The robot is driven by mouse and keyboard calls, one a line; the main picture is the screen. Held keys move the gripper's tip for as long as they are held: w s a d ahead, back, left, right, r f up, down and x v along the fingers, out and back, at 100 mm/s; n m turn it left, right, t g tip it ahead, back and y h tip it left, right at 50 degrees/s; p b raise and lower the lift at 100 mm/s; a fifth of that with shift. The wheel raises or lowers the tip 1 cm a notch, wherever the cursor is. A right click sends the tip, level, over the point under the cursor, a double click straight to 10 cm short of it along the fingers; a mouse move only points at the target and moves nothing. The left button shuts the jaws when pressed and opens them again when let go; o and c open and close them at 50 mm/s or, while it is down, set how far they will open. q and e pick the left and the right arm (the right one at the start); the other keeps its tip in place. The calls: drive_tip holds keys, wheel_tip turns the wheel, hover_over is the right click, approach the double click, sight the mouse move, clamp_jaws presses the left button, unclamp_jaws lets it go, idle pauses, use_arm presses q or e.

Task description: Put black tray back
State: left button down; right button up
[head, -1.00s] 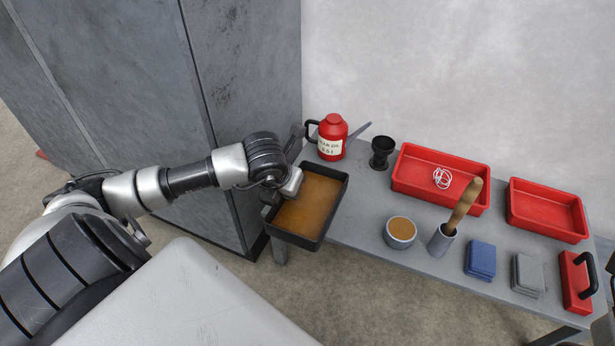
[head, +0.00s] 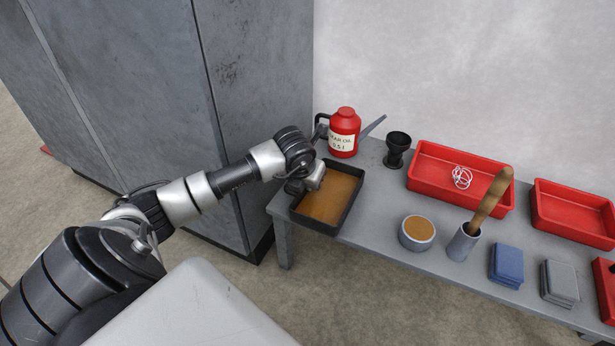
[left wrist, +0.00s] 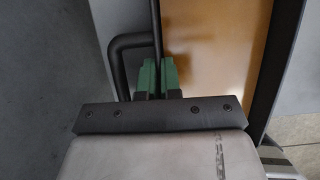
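The black tray (head: 321,228) is shallow and holds a flat brown-orange layer. In the head view it is over the left end of the grey table, in front of the red oil can; I cannot tell whether it rests fully on the top. My left gripper (head: 308,184) is at the tray's left side. In the left wrist view, its green fingers (left wrist: 158,78) stand on both sides of the tray's dark rim (left wrist: 156,22), close on it. A black bent handle (left wrist: 117,62) shows beside them. My right gripper is not in view.
On the table (head: 378,222) are a red oil can (head: 344,133), a black cup (head: 397,150), red trays (head: 440,188), a round tin (head: 417,233), a brush in a holder (head: 463,243), and blue and grey pads. A grey cabinet (head: 250,90) stands left of the table.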

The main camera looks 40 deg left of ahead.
use_arm(q)
drive_tip(key=c, duration=1.3)
unclamp_jaws()
